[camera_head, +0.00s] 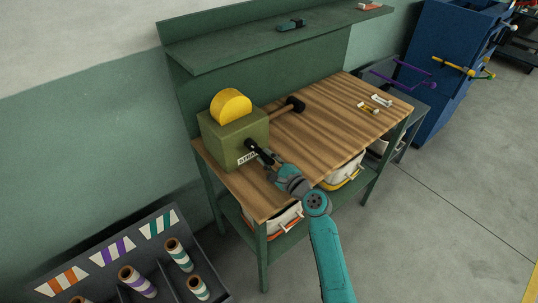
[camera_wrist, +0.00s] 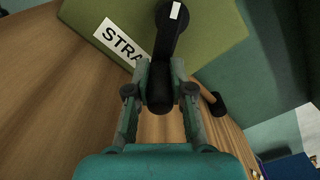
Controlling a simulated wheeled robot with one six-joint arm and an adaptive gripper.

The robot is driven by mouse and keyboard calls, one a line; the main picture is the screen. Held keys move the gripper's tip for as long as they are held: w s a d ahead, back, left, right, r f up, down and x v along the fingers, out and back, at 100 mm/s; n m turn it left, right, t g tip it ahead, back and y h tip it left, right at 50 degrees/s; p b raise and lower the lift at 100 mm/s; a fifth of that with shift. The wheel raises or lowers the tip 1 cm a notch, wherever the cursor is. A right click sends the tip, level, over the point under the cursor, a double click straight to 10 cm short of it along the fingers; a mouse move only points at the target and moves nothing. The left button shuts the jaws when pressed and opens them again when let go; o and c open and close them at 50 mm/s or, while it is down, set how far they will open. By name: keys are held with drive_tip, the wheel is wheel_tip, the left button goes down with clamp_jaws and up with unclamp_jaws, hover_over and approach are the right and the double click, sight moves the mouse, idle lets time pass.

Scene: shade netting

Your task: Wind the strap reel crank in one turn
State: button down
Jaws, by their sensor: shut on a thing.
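The strap reel (camera_head: 233,136) is an olive green box with a yellow drum (camera_head: 231,106) on top, standing at the left end of the wooden bench. Its label (camera_wrist: 122,43) begins "STRA" in the wrist view; the rest is hidden. The black crank (camera_wrist: 171,30) is on the box's front face, with a white mark on its hub end. Its dark handle knob (camera_wrist: 160,95) points toward my wrist camera. My gripper (camera_head: 266,158) is at the crank, and in the wrist view its fingers (camera_wrist: 161,88) are shut on the knob from both sides.
A hammer (camera_head: 290,105) lies on the bench (camera_head: 330,117) just behind and right of the reel. Small tools (camera_head: 376,102) lie at the bench's right end. A green shelf (camera_head: 280,45) overhangs the back. The middle of the bench is clear.

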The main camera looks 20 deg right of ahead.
drive_tip(key=shift+s+a+f+m, duration=0.15)
drive_tip(key=shift+a+m, duration=0.1)
drive_tip(key=shift+m, duration=0.4)
drive_tip(key=shift+s+a+f+m, duration=0.15)
drive_tip(key=shift+a+m, duration=0.1)
drive_tip(key=shift+m, duration=0.4)
drive_tip(key=shift+w, duration=0.1)
drive_tip(key=c, duration=1)
unclamp_jaws()
drive_tip(key=v, duration=1.2)
